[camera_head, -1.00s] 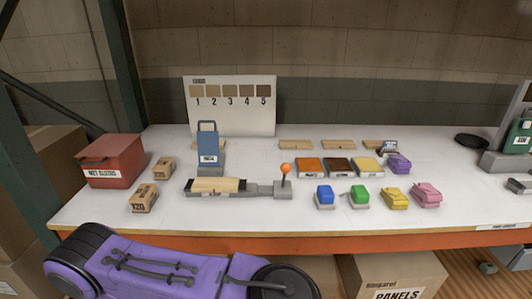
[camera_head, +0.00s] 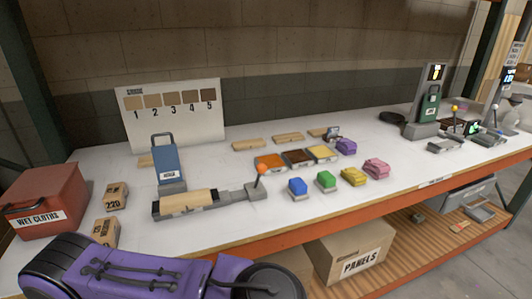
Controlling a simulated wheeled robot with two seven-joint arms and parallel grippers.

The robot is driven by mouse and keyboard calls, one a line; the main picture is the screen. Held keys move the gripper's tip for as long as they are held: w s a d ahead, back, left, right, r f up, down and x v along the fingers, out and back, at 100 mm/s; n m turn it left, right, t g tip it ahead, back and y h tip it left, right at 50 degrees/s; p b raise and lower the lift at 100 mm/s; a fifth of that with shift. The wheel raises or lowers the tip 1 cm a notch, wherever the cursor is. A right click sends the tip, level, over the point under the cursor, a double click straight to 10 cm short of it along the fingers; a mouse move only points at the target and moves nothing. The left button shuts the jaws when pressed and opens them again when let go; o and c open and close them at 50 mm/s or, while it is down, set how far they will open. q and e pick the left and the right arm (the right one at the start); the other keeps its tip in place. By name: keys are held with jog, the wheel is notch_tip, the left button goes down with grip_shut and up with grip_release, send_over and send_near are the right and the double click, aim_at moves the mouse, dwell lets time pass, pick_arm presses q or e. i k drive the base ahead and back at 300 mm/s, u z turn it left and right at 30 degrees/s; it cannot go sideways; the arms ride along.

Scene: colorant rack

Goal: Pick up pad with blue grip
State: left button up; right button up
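The pad with blue grip (camera_head: 298,187) sits on the white table near its front edge, with a grey base under the blue top. It is at the left end of a row with a green-grip pad (camera_head: 326,180), a yellow one (camera_head: 354,176) and a pink one (camera_head: 376,168). The blue pad stands apart from the green one, and nothing covers it. Neither of my grippers shows; only a purple arm part of mine is at the lower left.
A clamped wooden panel (camera_head: 190,202) with an orange-knobbed lever (camera_head: 262,170) lies left of the blue pad. Orange, brown and yellow trays (camera_head: 270,161) sit behind it. A red bin (camera_head: 45,200) is at left, a green machine (camera_head: 428,105) at right. A "PANELS" box (camera_head: 345,255) is below.

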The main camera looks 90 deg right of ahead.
aim_at(297, 188)
jog(key=z, duration=2.7)
